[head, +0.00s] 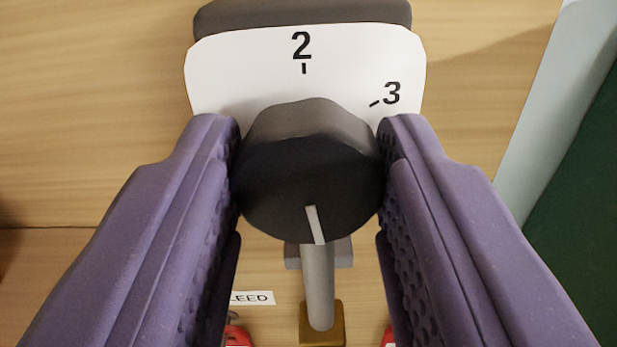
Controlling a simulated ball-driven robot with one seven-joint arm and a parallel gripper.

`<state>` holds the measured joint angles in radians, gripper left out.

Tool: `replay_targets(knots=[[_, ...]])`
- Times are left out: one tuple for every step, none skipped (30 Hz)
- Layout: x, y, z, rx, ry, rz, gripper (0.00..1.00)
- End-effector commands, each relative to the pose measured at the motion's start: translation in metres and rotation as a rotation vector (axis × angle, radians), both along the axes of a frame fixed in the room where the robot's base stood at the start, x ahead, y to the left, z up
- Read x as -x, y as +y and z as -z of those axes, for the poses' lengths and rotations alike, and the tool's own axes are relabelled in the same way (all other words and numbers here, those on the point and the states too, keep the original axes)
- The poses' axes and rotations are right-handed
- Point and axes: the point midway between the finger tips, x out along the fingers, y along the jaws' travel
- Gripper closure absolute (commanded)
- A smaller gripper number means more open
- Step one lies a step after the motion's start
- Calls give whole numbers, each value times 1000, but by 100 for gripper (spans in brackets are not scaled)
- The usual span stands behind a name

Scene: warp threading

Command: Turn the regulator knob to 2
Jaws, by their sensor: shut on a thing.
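The regulator knob (300,180) is a dark grey, faceted round knob in the middle of the head view. A short pale pointer line on its face runs toward the lower edge, leaning slightly right, on the side away from the numbers. Behind it is a white dial plate (230,75) with a black 2 and tick at top centre and a 3 and tick at upper right. The rest of the dial is hidden by the knob and fingers. My gripper (310,150) has its two purple fingers shut on the knob's left and right sides.
A grey stem (318,285) runs below the knob to a brass fitting (322,325). A label (252,298), partly hidden, reads "LEED". Red parts (237,336) show at the bottom edge. A wooden panel lies behind; a pale strip and a dark green surface (585,190) are at right.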

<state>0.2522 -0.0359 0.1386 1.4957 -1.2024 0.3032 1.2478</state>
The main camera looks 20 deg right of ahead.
Motion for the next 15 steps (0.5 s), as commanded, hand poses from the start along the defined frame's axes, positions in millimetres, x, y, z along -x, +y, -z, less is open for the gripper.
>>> replay_targets(knots=[[0, 0, 2, 31, 13, -1, 90], [0, 1, 2, 54, 22, -1, 90], [0, 1, 2, 83, 35, -2, 90], [0, 1, 2, 108, 45, -2, 90], [0, 1, 2, 134, 56, -2, 90], [-1, 1, 2, 169, 71, -1, 90], [-1, 1, 2, 195, 81, -1, 90], [-1, 1, 2, 221, 93, -1, 90], [-1, 1, 2, 256, 107, 0, 90], [-1, 1, 2, 283, 118, 0, 90], [-1, 1, 2, 309, 129, 0, 90], [-1, 1, 2, 343, 143, -1, 90], [-1, 2, 1, 370, 155, 0, 90], [-1, 2, 1, 397, 166, 0, 90], [-1, 2, 1, 433, 181, 0, 90]])
